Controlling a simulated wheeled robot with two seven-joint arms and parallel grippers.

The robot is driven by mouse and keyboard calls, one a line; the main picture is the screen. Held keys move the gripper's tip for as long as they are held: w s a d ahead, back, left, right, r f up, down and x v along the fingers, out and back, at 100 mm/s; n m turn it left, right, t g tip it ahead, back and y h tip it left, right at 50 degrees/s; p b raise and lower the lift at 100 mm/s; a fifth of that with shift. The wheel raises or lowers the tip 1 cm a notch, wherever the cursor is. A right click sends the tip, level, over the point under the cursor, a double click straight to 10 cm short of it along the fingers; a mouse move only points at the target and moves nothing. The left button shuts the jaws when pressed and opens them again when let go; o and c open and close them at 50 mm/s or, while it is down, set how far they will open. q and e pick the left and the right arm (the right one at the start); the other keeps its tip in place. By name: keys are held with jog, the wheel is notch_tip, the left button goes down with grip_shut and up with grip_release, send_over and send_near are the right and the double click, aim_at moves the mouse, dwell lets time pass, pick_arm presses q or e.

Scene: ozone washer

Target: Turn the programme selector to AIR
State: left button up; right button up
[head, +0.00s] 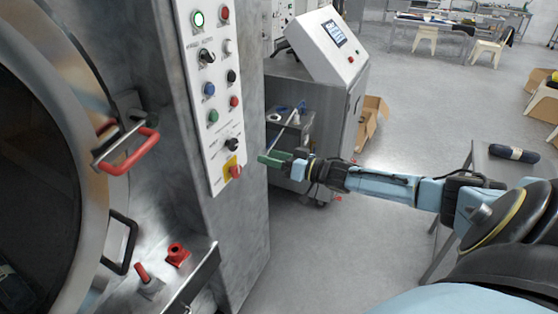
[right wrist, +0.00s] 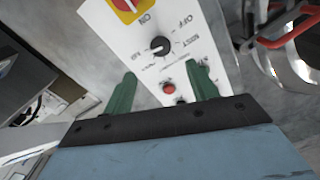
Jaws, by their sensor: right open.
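The white control panel (head: 217,110) on the grey machine holds two black selector knobs. The upper knob (head: 206,56) is near the top, and the lower knob (head: 233,144) is just above a red-and-yellow switch (head: 235,171). Their small labels are too blurred to read AIR for certain. My right gripper (head: 268,159) is right of the panel's lower part, apart from it. In the right wrist view its green fingers (right wrist: 163,85) are open and empty. The lower knob (right wrist: 160,46) shows beyond and between them, its pointer tilted. My left gripper is not in view.
A red button (right wrist: 168,88) also shows between the fingers. A round door with a red handle (head: 132,158) stands left of the panel. A shelf with red fittings (head: 176,255) juts out below. A grey cabinet with a screen (head: 333,50) stands behind my right arm.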

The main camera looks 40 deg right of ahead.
jog(key=shift+v, duration=0.9)
